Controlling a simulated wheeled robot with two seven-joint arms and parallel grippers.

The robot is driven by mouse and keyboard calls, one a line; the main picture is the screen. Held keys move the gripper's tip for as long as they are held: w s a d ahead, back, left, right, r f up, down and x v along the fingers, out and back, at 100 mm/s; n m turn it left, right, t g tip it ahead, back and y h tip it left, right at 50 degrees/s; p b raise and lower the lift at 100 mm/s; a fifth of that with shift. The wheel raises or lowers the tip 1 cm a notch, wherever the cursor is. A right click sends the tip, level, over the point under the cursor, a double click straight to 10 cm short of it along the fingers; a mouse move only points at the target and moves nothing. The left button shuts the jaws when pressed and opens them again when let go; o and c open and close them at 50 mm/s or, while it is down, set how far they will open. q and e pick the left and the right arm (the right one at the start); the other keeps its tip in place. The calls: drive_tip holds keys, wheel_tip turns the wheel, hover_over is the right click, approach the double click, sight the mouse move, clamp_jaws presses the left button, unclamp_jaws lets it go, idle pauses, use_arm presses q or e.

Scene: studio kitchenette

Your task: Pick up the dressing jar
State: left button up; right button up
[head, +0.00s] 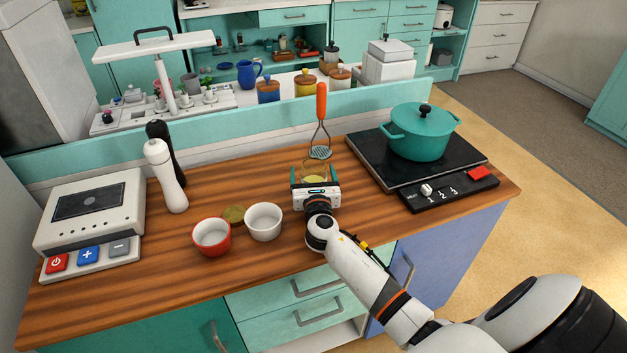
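A small glass jar with yellowish contents (314,173), which looks like the dressing jar, stands on the wooden counter (370,208) near its middle. My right gripper (315,176) reaches in from the front right, with one teal finger on each side of the jar. The fingers are spread wide, and small gaps seem to show between them and the glass. The gripper body hides the lower front of the jar. My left gripper is not in view.
A masher with an orange handle (321,105) is behind the jar. A teal pot (420,132) sits on the black hob (375,160). Two mills and a scale-like device are further left.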

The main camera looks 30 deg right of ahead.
drive_tip(key=shift+c, duration=0.4)
drive_tip(key=c, duration=1.2)
drive_tip(key=shift+r, duration=0.1)
